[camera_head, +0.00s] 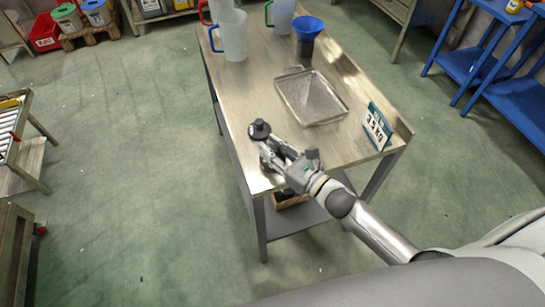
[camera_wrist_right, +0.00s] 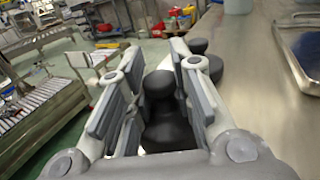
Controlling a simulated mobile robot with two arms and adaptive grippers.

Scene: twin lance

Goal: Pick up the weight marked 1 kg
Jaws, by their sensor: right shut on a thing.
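My right gripper (camera_head: 268,151) is over the near left part of the steel table (camera_head: 244,85). In the right wrist view its fingers (camera_wrist_right: 158,95) are on either side of a black knobbed weight (camera_wrist_right: 163,112), shut on it. A second black weight (camera_wrist_right: 214,68) stands on the table just beyond the right-hand finger, partly hidden by it. In the head view a black weight (camera_head: 259,129) shows just past the fingertips; the gripper hides much of the held one. No marking is readable on the weights. My left gripper is not in view.
A shallow metal tray (camera_head: 283,100) lies mid-table. A card reading about 3.5 kg (camera_head: 377,127) stands at the right edge. A blue funnel (camera_head: 308,27) and pitchers (camera_head: 234,36) stand at the far end.

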